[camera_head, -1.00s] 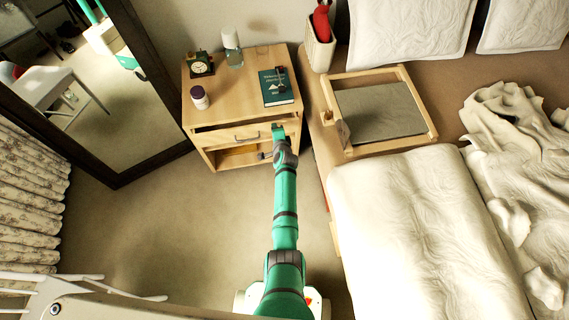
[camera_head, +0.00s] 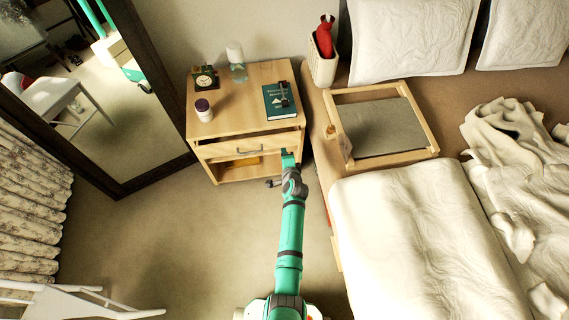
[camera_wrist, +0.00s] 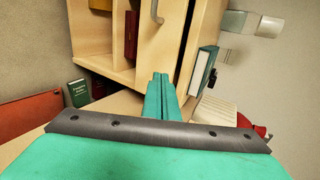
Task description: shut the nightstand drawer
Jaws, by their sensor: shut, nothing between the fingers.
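The wooden nightstand (camera_head: 230,108) stands against the wall, left of the bed. Its drawer front (camera_head: 220,149) has a grey bar handle (camera_head: 248,150) and sits close under the top, above an open shelf. In the wrist view the drawer front (camera_wrist: 163,45) appears sideways, with a narrow dark gap between it and the top board. My gripper (camera_head: 287,153) is shut and empty at the drawer's right end. In the wrist view its fingertips (camera_wrist: 160,78) are close to the front's right end; I cannot tell whether they touch.
A clock (camera_head: 204,79), a jar (camera_head: 203,109), a glass-like bottle (camera_head: 236,62) and a green book (camera_head: 280,101) stand or lie on the nightstand. A mirror (camera_head: 130,100) is left, the bed with a tray (camera_head: 433,150) right.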

